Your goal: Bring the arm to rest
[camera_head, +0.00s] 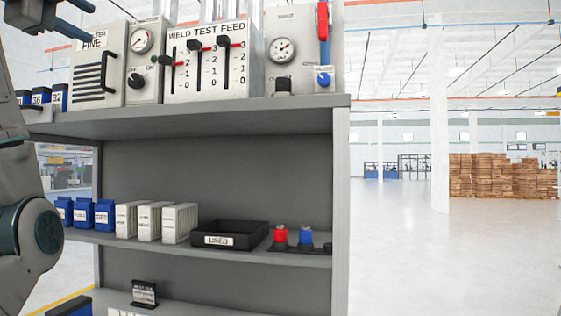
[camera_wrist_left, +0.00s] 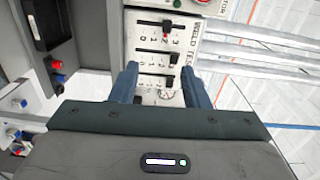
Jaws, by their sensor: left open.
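My left gripper (camera_head: 90,24) is at the top left of the head view, in front of the upper part of the panels above the shelf. Its two blue-grey fingers are apart with nothing between them. In the left wrist view the fingers (camera_wrist_left: 159,72) stand open, with the weld test feed panel beyond them. My left arm (camera_head: 22,190) runs down the left edge of the head view. My right gripper is not in view.
The weld test feed panel (camera_head: 208,65) with sliders stands on the top shelf (camera_head: 220,118), beside gauge panels. Below are blue boxes, white boxes, a black tray (camera_head: 230,234) and red and blue items. Open floor (camera_head: 440,260) lies to the right.

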